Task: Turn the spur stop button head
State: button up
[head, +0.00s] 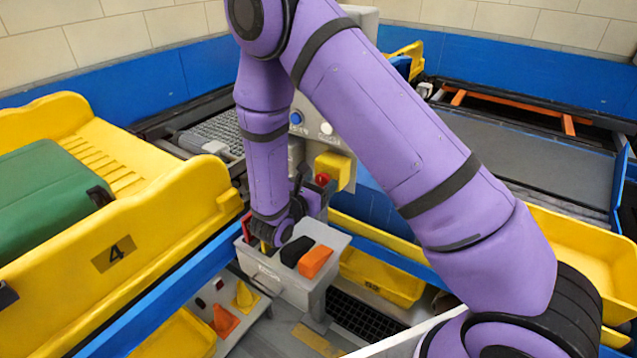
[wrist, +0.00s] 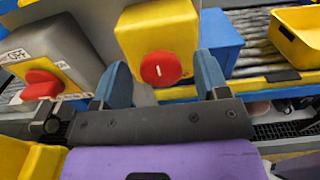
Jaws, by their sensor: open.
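In the wrist view a round red button head (wrist: 161,68) with a short white mark sits on the front of a yellow box (wrist: 150,32). My gripper (wrist: 158,76) is open, with one blue finger on each side of this red head. I see a gap on both sides and cannot tell how deep the fingers reach. A second red button (wrist: 42,84) on a yellow plate is on a grey box at the left. The head view shows a red button (head: 322,179) on the yellow box (head: 334,168), close to my gripper (head: 308,188), whose fingers are partly hidden. No label tells which button is the spur stop.
A grey control panel (head: 311,112) with blue and white buttons stands behind my arm. Below is a grey bin (head: 270,278) with black and orange pieces. A yellow tray (head: 150,225) marked 4 holds a green case (head: 45,198) at the left.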

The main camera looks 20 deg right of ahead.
jog(key=c, duration=0.9)
jog(key=shift+m, duration=0.4)
jog(key=m, duration=0.2)
jog(key=shift+s+m, duration=0.1)
jog(key=shift+m, duration=2.1)
jog(key=o, duration=0.9)
